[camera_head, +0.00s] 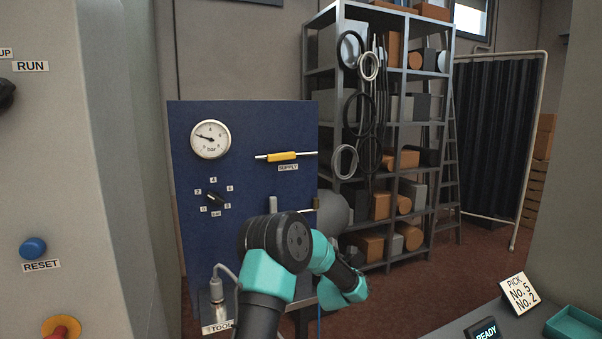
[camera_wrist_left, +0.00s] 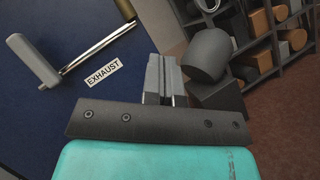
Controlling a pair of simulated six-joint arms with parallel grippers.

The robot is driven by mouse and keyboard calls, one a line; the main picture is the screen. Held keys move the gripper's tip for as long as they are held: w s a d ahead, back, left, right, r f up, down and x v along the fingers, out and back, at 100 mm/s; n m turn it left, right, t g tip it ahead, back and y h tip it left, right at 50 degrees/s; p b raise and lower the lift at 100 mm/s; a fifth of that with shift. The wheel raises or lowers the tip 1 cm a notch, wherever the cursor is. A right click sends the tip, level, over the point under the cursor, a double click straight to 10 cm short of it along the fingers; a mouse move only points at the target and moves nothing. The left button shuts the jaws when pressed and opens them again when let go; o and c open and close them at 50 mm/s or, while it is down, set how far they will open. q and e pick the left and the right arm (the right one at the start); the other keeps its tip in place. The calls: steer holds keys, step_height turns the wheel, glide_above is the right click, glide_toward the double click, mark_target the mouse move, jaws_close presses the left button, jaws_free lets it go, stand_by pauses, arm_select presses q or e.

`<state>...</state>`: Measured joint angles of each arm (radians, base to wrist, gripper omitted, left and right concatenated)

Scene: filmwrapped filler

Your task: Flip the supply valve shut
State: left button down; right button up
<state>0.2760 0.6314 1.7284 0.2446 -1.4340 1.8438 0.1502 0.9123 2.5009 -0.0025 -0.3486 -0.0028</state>
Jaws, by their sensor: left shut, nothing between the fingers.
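The supply valve (camera_head: 282,156) has a yellow handle. It lies almost level, in line with its thin metal pipe, on the blue panel (camera_head: 245,125) above the SUPPLY label (camera_head: 288,168). My left arm rises from the bottom in the head view, in front of the panel's lower right, well below the supply valve. In the left wrist view my left gripper (camera_wrist_left: 166,80) is shut and empty, right of the EXHAUST label (camera_wrist_left: 103,73). A grey lever (camera_wrist_left: 35,62) shows left of that label. In the head view I cannot make out the fingertips. My right gripper is not in view.
A gauge (camera_head: 210,139) and a selector knob (camera_head: 215,198) sit left on the panel. A grey round body (camera_head: 333,212) is at its right edge. Shelves (camera_head: 400,150) stand behind. A machine front with RESET button (camera_head: 33,247) is at left, a bench (camera_head: 480,318) at lower right.

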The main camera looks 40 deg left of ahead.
mark_target(282, 157)
arm_select(q)
steer(key=s+a+r+n+g+y, duration=0.2)
steer(key=a+r+n+g+y, duration=0.1)
steer(key=r+n, duration=0.4)
steer(key=s+a+r+n+g+y, duration=0.3)
steer(key=r+n+g+y, duration=0.2)
steer(key=r+n+y, duration=0.2)
steer(key=shift+s+r+n, duration=0.2)
steer(key=shift+n, duration=0.5)
steer(key=shift+a, duration=0.1)
steer(key=a+r, duration=0.2)
steer(key=r, duration=0.1)
steer(key=w+a+r, duration=0.1)
steer(key=a+r, duration=0.1)
steer(key=r, duration=0.2)
steer(key=w+a+r, duration=0.1)
steer(key=a+r, duration=0.1)
steer(key=r, duration=0.2)
steer(key=shift+w+a, duration=0.15)
steer(key=shift+a, duration=0.15)
